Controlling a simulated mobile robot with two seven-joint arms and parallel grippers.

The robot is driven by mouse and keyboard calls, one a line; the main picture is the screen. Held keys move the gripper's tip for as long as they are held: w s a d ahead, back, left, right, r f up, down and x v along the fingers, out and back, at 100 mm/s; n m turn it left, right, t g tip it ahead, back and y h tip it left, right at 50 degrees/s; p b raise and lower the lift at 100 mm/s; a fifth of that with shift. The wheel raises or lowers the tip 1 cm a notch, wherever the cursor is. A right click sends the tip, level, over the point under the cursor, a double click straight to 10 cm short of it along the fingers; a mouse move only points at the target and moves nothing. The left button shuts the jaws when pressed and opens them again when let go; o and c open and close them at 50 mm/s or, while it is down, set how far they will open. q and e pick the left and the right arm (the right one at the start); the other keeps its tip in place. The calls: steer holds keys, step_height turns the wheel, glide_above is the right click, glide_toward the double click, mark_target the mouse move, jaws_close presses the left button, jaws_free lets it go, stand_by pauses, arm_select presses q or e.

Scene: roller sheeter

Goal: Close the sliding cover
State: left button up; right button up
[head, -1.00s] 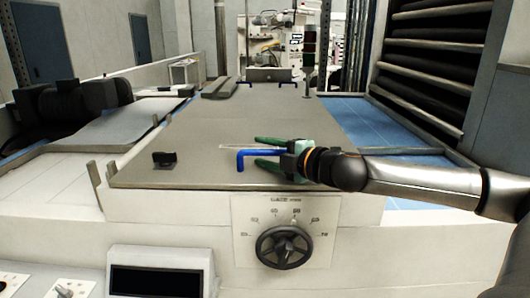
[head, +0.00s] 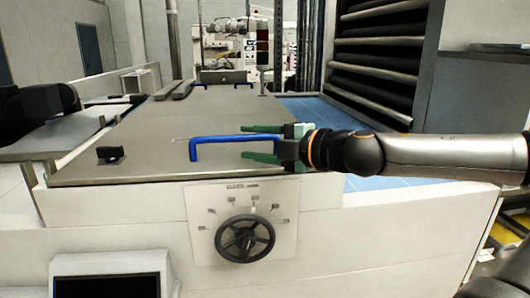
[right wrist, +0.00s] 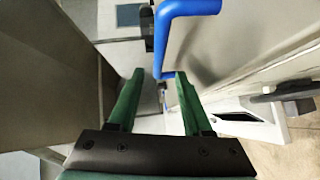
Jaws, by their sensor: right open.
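The sliding cover (head: 150,125) is a flat grey metal panel on top of the machine. A blue bar handle (head: 222,139) stands near its front edge, and a small black knob (head: 111,154) sits to the left. My right gripper (head: 243,142) is open at the right part of the handle, its green fingers on the far and near sides of the bar. In the right wrist view the blue handle (right wrist: 187,8) passes above and beyond the open fingers (right wrist: 155,75); contact cannot be told. My left gripper is not in view.
A black handwheel (head: 245,239) on a dial plate is on the front face below the cover. A dark screen (head: 107,288) is at lower left. A blue surface (head: 325,115) lies to the right of the cover, with dark slatted shelving (head: 378,60) behind.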

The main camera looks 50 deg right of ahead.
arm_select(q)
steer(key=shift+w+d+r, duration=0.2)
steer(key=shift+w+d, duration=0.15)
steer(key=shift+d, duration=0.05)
arm_select(e)
steer(key=s, duration=0.2)
steer(key=shift+s+d+r, duration=0.15)
steer(key=shift+s+r, duration=0.05)
steer(key=shift+s, duration=0.15)
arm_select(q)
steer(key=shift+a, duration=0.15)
